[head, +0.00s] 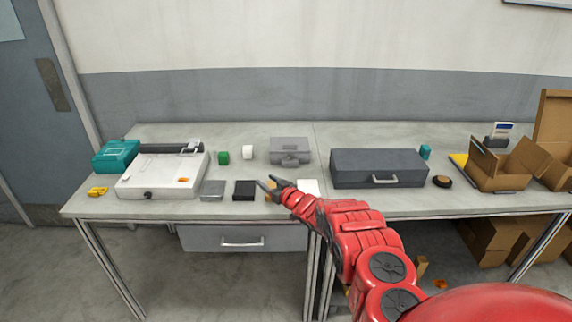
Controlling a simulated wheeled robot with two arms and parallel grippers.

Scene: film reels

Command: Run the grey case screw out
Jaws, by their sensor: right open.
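A small light-grey case (291,150) stands shut at the back middle of the workbench. A larger dark-grey case (378,168) with a front handle lies shut to its right. I cannot tell which of the two is the grey case, and no screw can be made out on either. My right gripper (266,182) reaches in from the lower right. It is open, with its fingertips in front of and a little left of the small case, apart from it. It partly covers a small orange-brown thing (271,196). My left gripper is not in view.
A white device (160,178) and a teal box (116,155) stand at the left. Cardboard boxes (500,168) crowd the right end. The back strip of the bench is mostly clear.

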